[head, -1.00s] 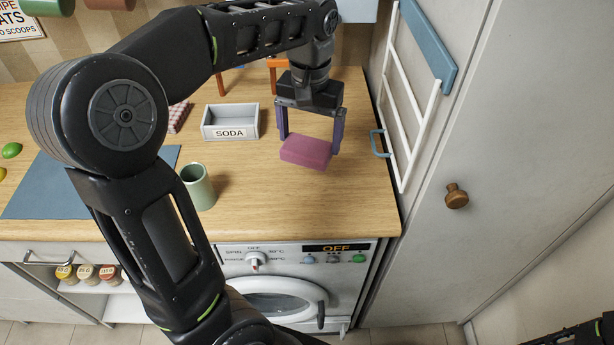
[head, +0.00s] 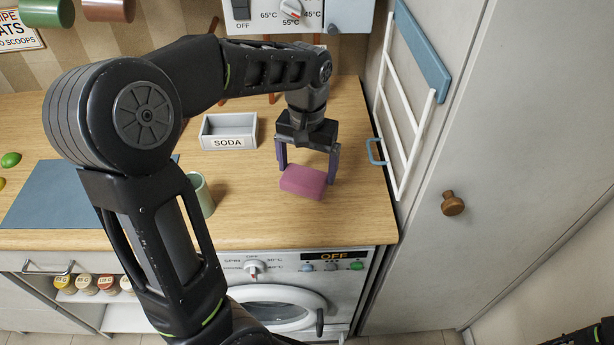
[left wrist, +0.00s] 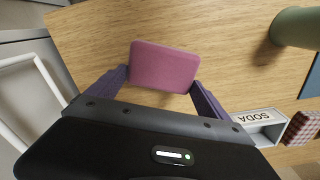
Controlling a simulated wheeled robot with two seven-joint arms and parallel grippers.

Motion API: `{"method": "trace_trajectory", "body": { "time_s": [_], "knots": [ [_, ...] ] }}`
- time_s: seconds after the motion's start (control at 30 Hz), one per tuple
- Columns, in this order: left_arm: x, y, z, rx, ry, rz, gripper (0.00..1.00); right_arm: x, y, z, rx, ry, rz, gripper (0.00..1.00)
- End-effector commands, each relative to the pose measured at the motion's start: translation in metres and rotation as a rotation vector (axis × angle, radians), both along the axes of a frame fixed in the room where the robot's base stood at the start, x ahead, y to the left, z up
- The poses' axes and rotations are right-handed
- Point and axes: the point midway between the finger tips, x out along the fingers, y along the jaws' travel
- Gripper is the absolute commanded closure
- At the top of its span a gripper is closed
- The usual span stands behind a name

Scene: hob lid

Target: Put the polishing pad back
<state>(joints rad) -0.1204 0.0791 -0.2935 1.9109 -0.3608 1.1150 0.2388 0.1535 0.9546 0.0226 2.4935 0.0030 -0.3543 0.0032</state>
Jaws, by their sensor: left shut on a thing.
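The polishing pad, taken to be the pink block (head: 303,182), is held between the purple fingers of my left gripper (head: 306,172). It is over the right part of the wooden counter, near the front edge. The left wrist view also shows the pad (left wrist: 163,67) between the fingertips, with the counter behind it. I cannot tell exactly how high it is above the wood. My right gripper is not in view; only a dark part of mine shows at the lower right corner.
A grey SODA box (head: 229,131) stands left of the gripper. A green cup (head: 201,194) and a blue mat (head: 50,208) are farther left. A white rack (head: 404,110) with a blue handle (head: 376,152) borders the counter's right side. A washing machine (head: 285,300) is below.

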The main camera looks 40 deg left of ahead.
Motion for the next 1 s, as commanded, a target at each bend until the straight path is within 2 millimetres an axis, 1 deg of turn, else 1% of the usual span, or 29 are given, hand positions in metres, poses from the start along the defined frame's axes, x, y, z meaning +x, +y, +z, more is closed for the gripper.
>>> {"method": "trace_trajectory", "body": {
  "time_s": [0.07,0.2,0.3,0.6,0.63,0.73,1.0],
  "knots": [
    [-0.001,0.000,-0.007,0.000,0.003,0.000,0.42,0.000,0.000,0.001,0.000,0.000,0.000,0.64],
    [-0.001,0.000,-0.026,0.000,0.004,0.000,0.42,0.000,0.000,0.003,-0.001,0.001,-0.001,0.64],
    [-0.001,0.000,-0.036,-0.001,0.003,-0.001,0.42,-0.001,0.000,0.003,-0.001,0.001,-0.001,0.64],
    [0.000,0.000,-0.038,0.000,0.001,0.000,0.42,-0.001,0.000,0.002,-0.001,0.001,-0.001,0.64],
    [0.000,0.000,-0.038,0.000,0.001,0.000,0.08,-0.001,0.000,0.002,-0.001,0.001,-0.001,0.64],
    [0.000,0.000,-0.037,0.000,0.001,0.000,0.00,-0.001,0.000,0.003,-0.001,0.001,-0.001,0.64],
    [0.000,0.000,-0.036,0.000,0.001,0.000,0.00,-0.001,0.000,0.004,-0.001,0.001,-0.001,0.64]
  ]
}}
